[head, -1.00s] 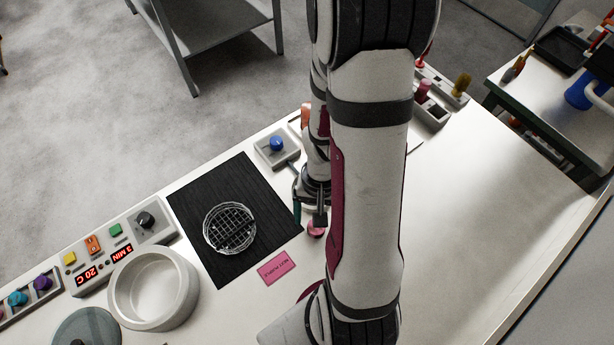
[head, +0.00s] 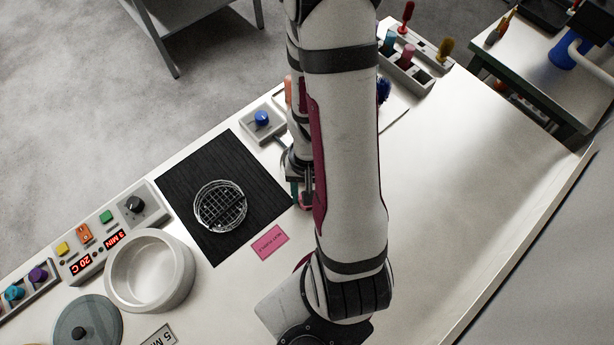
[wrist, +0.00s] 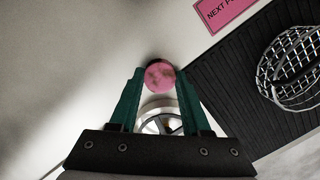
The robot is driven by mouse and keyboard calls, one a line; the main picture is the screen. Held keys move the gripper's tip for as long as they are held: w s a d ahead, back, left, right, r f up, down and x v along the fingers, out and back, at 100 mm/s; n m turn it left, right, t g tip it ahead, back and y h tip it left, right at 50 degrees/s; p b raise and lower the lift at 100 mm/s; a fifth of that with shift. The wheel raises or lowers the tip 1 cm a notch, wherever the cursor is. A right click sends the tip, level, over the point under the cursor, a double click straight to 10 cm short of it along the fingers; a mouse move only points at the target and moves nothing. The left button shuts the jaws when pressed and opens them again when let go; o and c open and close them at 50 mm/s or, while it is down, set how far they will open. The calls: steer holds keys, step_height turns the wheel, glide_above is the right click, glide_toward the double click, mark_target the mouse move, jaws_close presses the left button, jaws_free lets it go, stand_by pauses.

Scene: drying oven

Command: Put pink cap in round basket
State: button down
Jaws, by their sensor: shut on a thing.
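The pink cap (wrist: 160,74) sits between the green fingertips of my gripper (wrist: 161,78) in the wrist view, and the jaws are shut on it. In the head view my arm hides most of my gripper (head: 300,190), just right of the black mat's right corner. A little pink shows at its tip. The round wire basket (head: 220,207) lies on the black mat (head: 262,190), left of my gripper. The basket also shows at the right edge of the wrist view (wrist: 293,66).
A pink label card (head: 270,243) lies in front of the mat. A white round bowl-shaped vessel (head: 112,280) and a grey lid (head: 75,325) stand at the left. A control box (head: 84,234) is behind them. The table's right side is clear.

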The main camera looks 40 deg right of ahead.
step_height(320, 180, up, 9)
steer(key=w+a+r+n, duration=0.1)
steer(key=w+a+r, duration=0.25)
steer(key=w, duration=0.45)
glide_above(218, 205)
steer(key=f, duration=0.7)
steer(key=shift+w+d, duration=0.1)
steer(key=shift+d, duration=0.3)
steer(key=shift+a+f, duration=0.2)
steer(key=shift+f, duration=1.9)
steer(key=c, duration=0.6)
jaws_free()
steer(key=shift+w+f, duration=0.1)
steer(key=shift+f, duration=0.05)
steer(key=shift+c, duration=0.2)
